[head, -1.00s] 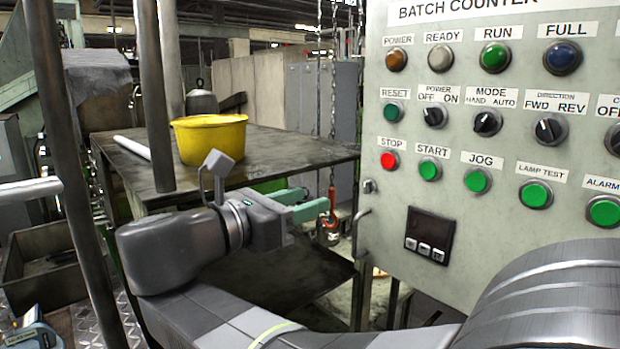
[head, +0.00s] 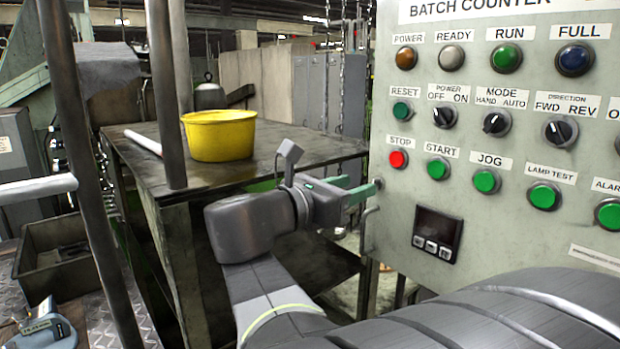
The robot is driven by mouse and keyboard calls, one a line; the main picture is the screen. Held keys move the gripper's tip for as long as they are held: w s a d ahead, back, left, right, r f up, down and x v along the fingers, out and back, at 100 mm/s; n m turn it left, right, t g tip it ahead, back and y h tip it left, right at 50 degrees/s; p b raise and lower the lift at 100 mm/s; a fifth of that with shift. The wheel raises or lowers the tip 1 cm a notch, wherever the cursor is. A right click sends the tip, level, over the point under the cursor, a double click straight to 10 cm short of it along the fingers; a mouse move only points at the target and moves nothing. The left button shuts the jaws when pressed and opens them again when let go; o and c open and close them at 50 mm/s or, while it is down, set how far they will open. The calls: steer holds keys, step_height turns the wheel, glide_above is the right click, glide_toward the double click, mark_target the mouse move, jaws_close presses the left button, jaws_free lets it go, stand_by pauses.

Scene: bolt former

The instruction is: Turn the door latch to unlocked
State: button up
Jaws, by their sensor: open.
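The grey-green BATCH COUNTER control cabinet (head: 395,225) fills the right side of the head view. A small dark latch (head: 378,184) sits on its left edge, below and left of the red STOP button. My gripper (head: 364,187), with green fingers, points right at the cabinet edge. Its fingertips are right at the latch; whether they touch it or lie on both sides of it I cannot tell. The fingers look open, and the latch's turn position is too small to read. A bent handle (head: 364,230) is on the cabinet edge just below the fingers.
A dark metal table (head: 290,150) with a yellow tub (head: 219,136) stands behind my arm. Upright posts (head: 165,95) rise at the left. A display (head: 437,233) and several buttons and switches cover the cabinet face right of the latch.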

mark_target(374, 180)
steer(key=shift+x, duration=2.45)
jaws_close()
